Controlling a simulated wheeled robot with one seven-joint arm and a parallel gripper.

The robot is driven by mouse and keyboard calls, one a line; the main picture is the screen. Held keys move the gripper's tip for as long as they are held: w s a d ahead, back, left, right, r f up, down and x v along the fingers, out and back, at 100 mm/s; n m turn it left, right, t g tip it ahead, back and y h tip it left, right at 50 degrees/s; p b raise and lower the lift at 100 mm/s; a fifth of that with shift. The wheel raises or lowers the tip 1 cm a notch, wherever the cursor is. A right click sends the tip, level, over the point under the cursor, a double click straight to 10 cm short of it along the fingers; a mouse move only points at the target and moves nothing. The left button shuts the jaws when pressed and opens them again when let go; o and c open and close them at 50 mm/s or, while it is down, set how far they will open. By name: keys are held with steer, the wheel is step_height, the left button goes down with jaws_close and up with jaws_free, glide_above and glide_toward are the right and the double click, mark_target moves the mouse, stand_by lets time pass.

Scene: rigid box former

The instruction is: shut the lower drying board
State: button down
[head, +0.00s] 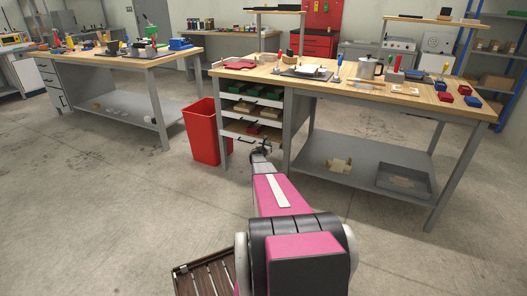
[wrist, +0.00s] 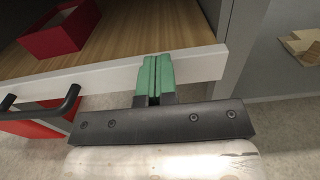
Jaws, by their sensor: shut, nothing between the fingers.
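The lower drying board (head: 237,136) is the lowest of the stacked boards under the workbench, and it stands out past the ones above. In the wrist view it has a wooden surface (wrist: 130,35), a white front edge (wrist: 205,63) and a black bar handle (wrist: 40,103) at left. A red open box (wrist: 62,32) rests on it. My gripper (head: 262,151) is low in front of the board. Its green fingertips (wrist: 155,76) are together and empty, at the white front edge, right of the handle. I cannot tell whether they touch it.
A red bin (head: 203,135) stands just left of the boards. The workbench (head: 335,84) above carries tools and a metal pot. Its grey lower shelf (head: 325,178) lies to the right, with a cream-coloured piece and a tray. The floor in front is mostly clear.

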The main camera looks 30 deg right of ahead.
steer(key=shift+x, duration=2.5)
